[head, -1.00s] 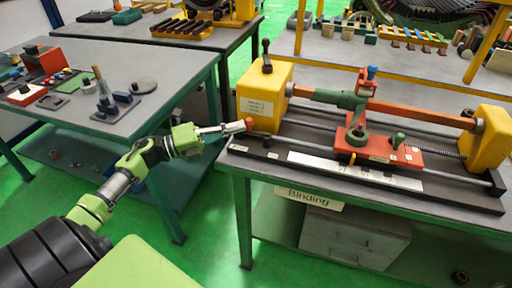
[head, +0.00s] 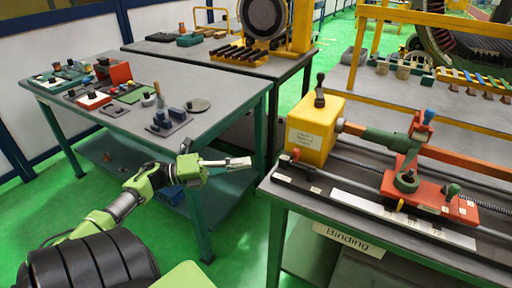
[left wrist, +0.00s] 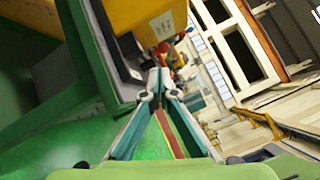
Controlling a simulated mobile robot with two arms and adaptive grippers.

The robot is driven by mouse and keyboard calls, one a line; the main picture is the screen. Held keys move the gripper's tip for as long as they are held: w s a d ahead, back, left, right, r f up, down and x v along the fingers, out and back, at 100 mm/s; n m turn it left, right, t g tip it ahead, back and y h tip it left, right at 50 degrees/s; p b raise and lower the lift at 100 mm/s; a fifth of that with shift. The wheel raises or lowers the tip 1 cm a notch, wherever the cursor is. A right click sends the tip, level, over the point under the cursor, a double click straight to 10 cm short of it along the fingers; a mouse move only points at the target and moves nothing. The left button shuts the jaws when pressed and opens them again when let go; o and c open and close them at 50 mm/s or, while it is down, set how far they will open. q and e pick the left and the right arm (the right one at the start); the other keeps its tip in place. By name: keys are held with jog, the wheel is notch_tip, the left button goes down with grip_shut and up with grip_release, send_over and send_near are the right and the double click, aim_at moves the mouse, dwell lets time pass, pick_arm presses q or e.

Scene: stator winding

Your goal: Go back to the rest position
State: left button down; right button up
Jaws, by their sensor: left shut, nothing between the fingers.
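My left gripper (head: 246,162) is green with pale grey fingers. It is shut and empty, in the air between the two nearer tables, left of the binding bench in the head view. In the left wrist view its fingertips (left wrist: 160,62) meet, with a yellow block (left wrist: 137,20) just beyond them. The binding machine has a yellow end block (head: 315,135), a red carriage (head: 428,190) and a small red knob (head: 295,154) at its front left corner. The fingertips are apart from that knob in the head view. My right gripper is out of view.
The left table (head: 215,120) holds trays and small parts, including a grey plate (head: 172,126) with dark blocks. The binding bench (head: 283,196) stands at the right. A further table (head: 150,47) is behind. Green floor (head: 240,225) is open between the tables.

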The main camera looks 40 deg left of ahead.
pick_arm(q)
jog(key=shift+s+a, duration=0.15)
jog(key=shift+s, duration=0.05)
dwell(0.5)
